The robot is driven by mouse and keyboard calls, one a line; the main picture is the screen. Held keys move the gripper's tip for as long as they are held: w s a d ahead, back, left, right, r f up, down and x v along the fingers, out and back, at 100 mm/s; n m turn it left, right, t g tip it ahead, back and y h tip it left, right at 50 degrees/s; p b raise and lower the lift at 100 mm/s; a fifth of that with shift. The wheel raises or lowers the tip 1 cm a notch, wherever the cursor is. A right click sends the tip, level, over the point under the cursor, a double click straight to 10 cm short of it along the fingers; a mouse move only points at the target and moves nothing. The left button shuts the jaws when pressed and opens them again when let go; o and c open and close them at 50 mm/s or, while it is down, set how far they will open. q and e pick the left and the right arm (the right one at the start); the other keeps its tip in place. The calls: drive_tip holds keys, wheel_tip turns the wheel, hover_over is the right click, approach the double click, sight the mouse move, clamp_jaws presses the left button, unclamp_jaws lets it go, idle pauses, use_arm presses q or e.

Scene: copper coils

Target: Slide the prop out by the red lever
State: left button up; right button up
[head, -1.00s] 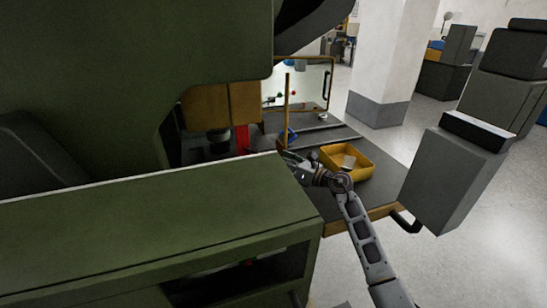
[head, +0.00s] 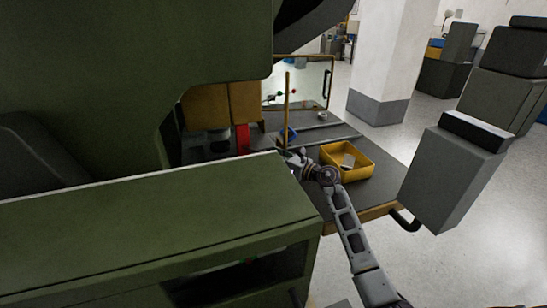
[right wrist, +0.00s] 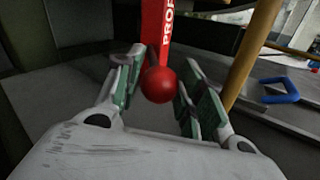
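The red prop (head: 242,139) stands upright under the press, beside the yellow-brown block. In the right wrist view the prop (right wrist: 154,25) bears white lettering, and the lever's round red knob (right wrist: 158,85) shows in front of it on a dark stem. My right gripper (right wrist: 163,70) is open, its green-padded fingers on either side of the knob, with a gap visible to the left finger. I cannot tell whether the right finger touches it. In the head view my right gripper (head: 290,157) is at the machine's front edge, partly hidden. My left gripper is not in view.
A yellow post (right wrist: 252,55) rises close to the right finger. A blue object (right wrist: 281,90) lies beyond it. The green machine body (head: 150,215) blocks the left and front.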

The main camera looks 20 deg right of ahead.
clamp_jaws()
drive_tip(key=shift+s+p, duration=0.7)
drive_tip(key=shift+s, duration=1.9)
drive_tip(key=shift+f, duration=0.15)
drive_tip(key=shift+o, duration=0.5)
unclamp_jaws()
drive_tip(key=o, duration=0.4)
drive_tip(key=shift+s+d, duration=0.15)
drive_tip(key=shift+s, duration=0.1)
